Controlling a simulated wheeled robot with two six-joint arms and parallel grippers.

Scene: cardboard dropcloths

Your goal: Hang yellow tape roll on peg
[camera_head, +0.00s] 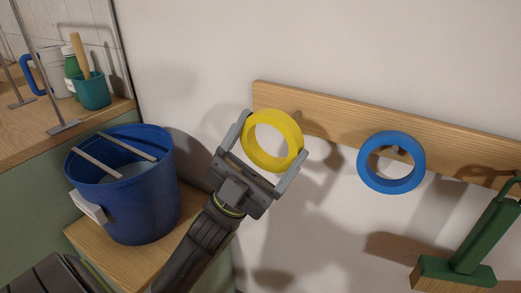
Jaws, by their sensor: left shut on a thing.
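The yellow tape roll (268,162) is held upright between the fingers of my left gripper (269,142), which is shut on its outer sides. The roll is in front of the left end of a wooden peg board (330,128) on the wall. A short peg (297,114) shows just past the roll's upper right edge. It appears outside the ring, not through its hole; the depth gap is hard to tell. My right gripper is not in view.
A blue tape roll (396,186) hangs on another peg to the right. A green brush (484,238) hangs at far right. A blue bucket (142,210) stands on a wooden surface at left. A teal cup (94,92) sits on a shelf behind.

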